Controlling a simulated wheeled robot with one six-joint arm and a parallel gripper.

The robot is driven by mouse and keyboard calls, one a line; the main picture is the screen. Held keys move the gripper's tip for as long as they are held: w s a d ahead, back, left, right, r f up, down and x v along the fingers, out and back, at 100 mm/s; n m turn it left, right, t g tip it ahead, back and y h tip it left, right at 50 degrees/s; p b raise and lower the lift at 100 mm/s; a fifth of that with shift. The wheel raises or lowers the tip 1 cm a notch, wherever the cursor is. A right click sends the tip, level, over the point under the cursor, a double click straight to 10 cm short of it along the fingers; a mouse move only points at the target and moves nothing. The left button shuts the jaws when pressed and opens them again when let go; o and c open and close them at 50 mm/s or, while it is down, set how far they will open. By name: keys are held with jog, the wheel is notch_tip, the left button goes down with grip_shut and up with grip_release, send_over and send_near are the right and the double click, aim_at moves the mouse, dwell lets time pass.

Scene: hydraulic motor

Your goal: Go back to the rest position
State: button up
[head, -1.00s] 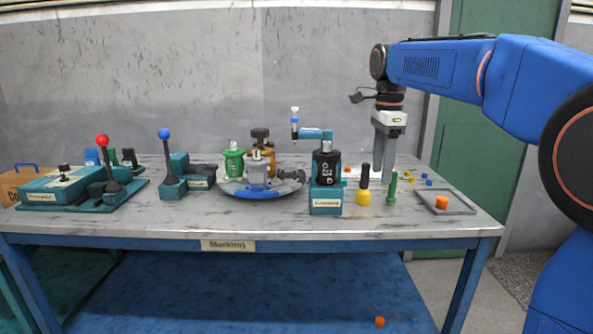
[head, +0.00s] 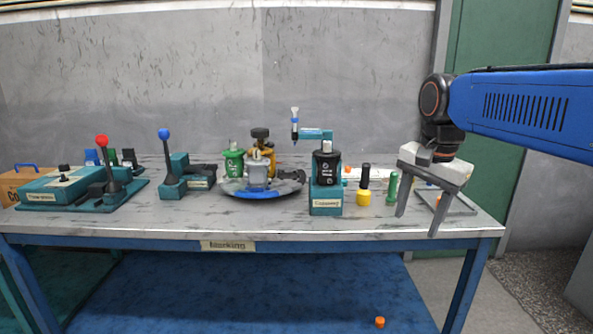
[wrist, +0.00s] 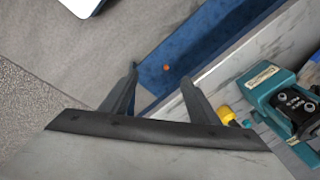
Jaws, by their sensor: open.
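My gripper (head: 418,222) is open and empty at the right front of the table in the head view, its two grey fingers pointing down and apart. It hangs in front of the grey tray and partly hides it. In the wrist view my fingers (wrist: 157,84) are spread, with the floor and the table's edge beyond them and nothing between them held.
The table (head: 150,228) carries a turntable (head: 262,193), a black and teal station (head: 326,185), lever units at left, a yellow-based part (head: 363,190), a green part (head: 392,188) and the grey tray (head: 462,208).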

jog(key=s+d+f+n+t, duration=0.2)
jog(key=s+f+n, duration=0.8)
jog(key=s+f, duration=0.7)
jog(key=shift+s+d+t, duration=0.4)
jog(key=shift+s+d, duration=0.05)
jog(key=shift+s, duration=0.25)
